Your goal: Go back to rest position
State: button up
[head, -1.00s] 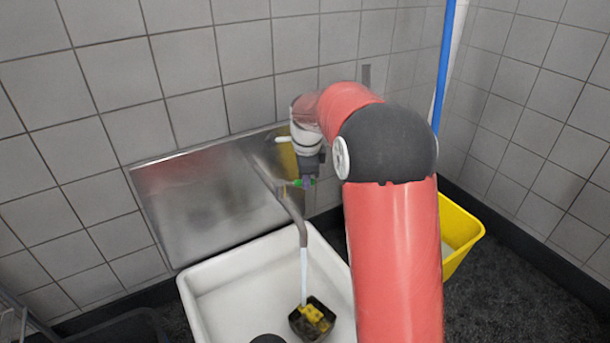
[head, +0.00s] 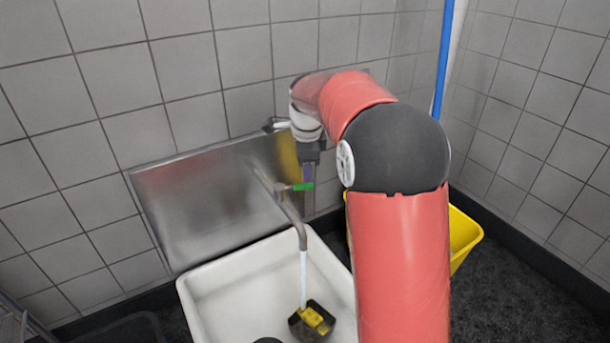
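My red and black arm reaches from the lower right toward the wall. Its gripper (head: 308,172) points down behind the faucet's green handle (head: 302,187), with a small gap or light contact that I cannot make out. The fingers are small and dark, so their opening cannot be told. The metal faucet (head: 291,213) curves over the white sink (head: 235,290), and a stream of water (head: 303,272) runs from it. The stream falls into a dark container (head: 299,327) holding a yellow object (head: 313,319).
A steel backsplash (head: 215,205) stands against the tiled wall behind the sink. A yellow bucket (head: 463,238) is on the floor to the right, partly behind my arm. A blue pole (head: 444,62) stands in the corner. Dark floor is free at the lower right.

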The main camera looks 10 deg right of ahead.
jog(key=shift+s+r, duration=0.2)
jog(key=shift+r, duration=0.9)
